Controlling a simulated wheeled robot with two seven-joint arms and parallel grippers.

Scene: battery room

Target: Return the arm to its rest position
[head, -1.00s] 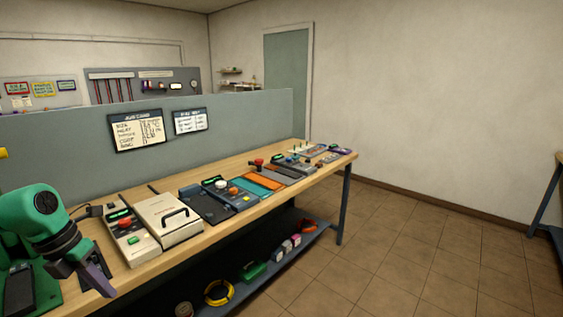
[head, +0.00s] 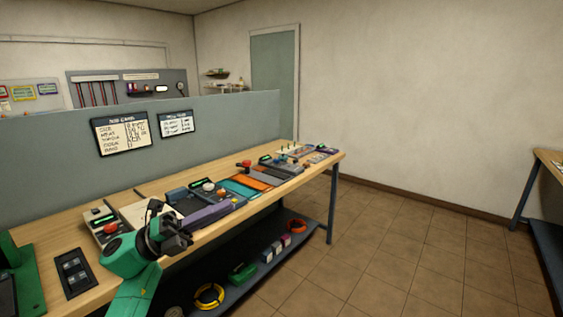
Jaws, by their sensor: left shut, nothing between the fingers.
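My left arm (head: 128,262) is green and comes in from the lower left of the head view. The gripper and wrist hide part of the pale case (head: 133,212). I cannot tell how high the fingers are above the bench. My right gripper is not in view.
A grey panel (head: 50,158) with two cards stands along the bench's back. Devices with buttons, including a red-button box (head: 108,228), fill the bench top. A yellow coil (head: 208,296) and a green item (head: 241,271) lie on the lower shelf. The tiled floor (head: 400,255) at right is clear.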

